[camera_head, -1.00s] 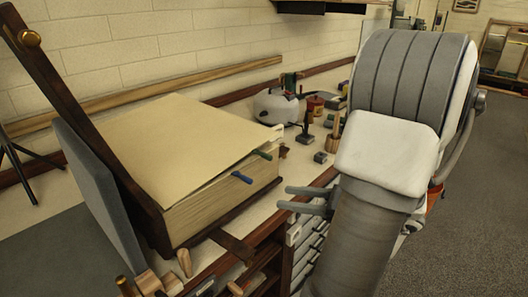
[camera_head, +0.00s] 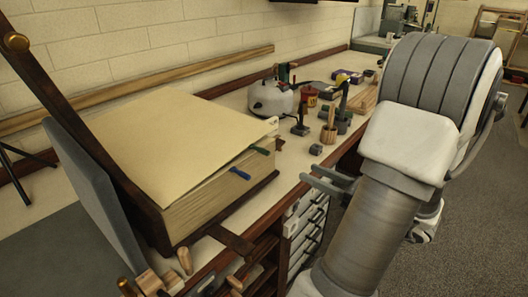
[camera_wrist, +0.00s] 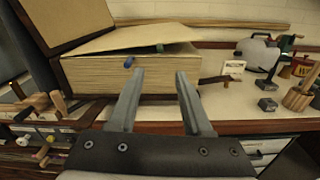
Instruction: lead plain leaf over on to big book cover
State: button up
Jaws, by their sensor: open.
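The big book (camera_head: 215,208) lies open on the bench, a thick block of pages. Its dark brown cover (camera_head: 80,130) stands up tilted at the left; its inner face shows in the wrist view (camera_wrist: 60,18). The plain leaf (camera_head: 170,140), a cream sheet, lies on top of the block. Its right edge rises a little off the pages. A blue tab (camera_head: 240,174) and a green tab (camera_head: 260,151) stick out at that side. My gripper (camera_head: 305,174) is open and empty, right of the book and apart from it. In the wrist view, its fingers (camera_wrist: 159,73) point at the page block.
A grey slanted panel (camera_head: 95,200) stands behind the cover. Wooden pegs (camera_head: 184,261) are at the front left. A white kettle-like pot (camera_head: 270,98), a red tin (camera_head: 310,96) and a wooden holder (camera_head: 328,134) stand beyond the book. Drawers (camera_head: 305,225) are below the bench edge.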

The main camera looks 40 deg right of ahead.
aim_at(264, 152)
jog(key=w, duration=0.5)
jog(key=w+a+b, duration=0.1)
jog(key=w, duration=0.4)
jog(key=w+b, duration=0.1)
jog(key=w, duration=0.4)
jog(key=shift+w+a, duration=0.15)
jog(key=shift+w, duration=0.1)
grip_shut()
dwell(1.3)
